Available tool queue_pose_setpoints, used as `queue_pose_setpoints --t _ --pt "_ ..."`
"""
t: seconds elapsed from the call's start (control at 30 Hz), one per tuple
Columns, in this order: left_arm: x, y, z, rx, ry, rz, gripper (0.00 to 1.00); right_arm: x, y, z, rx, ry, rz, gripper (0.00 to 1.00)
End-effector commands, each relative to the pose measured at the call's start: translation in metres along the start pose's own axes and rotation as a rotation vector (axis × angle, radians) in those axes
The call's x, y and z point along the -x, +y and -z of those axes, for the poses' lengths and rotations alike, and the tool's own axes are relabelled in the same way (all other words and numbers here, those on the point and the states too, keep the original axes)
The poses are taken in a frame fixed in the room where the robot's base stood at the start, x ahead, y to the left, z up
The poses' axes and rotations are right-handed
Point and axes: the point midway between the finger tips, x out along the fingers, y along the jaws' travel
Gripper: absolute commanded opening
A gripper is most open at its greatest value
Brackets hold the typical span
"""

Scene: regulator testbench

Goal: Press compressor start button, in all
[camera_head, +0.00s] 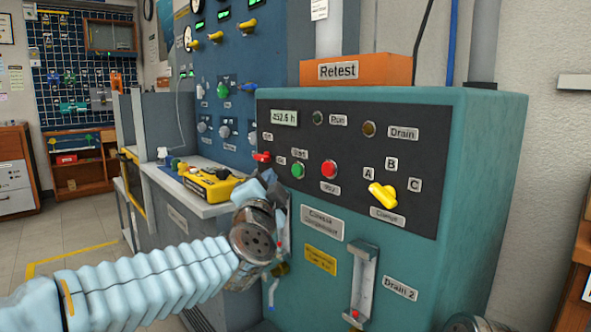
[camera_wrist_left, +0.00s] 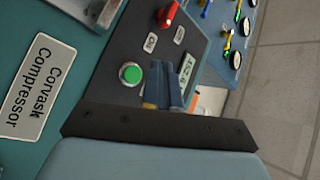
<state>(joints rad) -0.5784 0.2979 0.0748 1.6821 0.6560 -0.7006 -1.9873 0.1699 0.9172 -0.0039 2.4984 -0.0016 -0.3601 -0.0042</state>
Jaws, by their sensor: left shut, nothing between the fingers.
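The teal compressor cabinet (camera_head: 455,200) has a dark panel with a green button (camera_head: 298,170) and a red button (camera_head: 329,169) side by side. The green button also shows in the left wrist view (camera_wrist_left: 131,73), beside the red switch (camera_wrist_left: 168,15). My left gripper (camera_head: 275,184) is at the panel's lower left edge, close to the green button, which stays visible to its right. In the left wrist view its fingers (camera_wrist_left: 163,84) are together and empty, beside the green button; I cannot tell whether they touch the panel.
A yellow selector knob (camera_head: 382,195) marked A, B, C sits right on the panel. A sight tube (camera_head: 362,285) stands out below. An orange Retest box (camera_head: 355,70) is on top. A yellow device (camera_head: 210,183) lies on the grey bench to the left.

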Motion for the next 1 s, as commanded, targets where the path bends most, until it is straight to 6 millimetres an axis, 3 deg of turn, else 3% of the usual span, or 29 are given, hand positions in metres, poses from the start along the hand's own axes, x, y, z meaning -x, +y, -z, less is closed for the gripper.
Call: queue_pose_setpoints --t 0.3,1.0 --pt "-0.022 0.014 0.017 0.000 0.000 -0.001 0.00 0.018 -0.009 -0.001 0.004 -0.003 0.003 0.97" --pt "-0.024 0.018 0.018 0.001 0.000 0.000 0.00 0.018 -0.009 -0.001 0.005 -0.004 0.004 0.97"
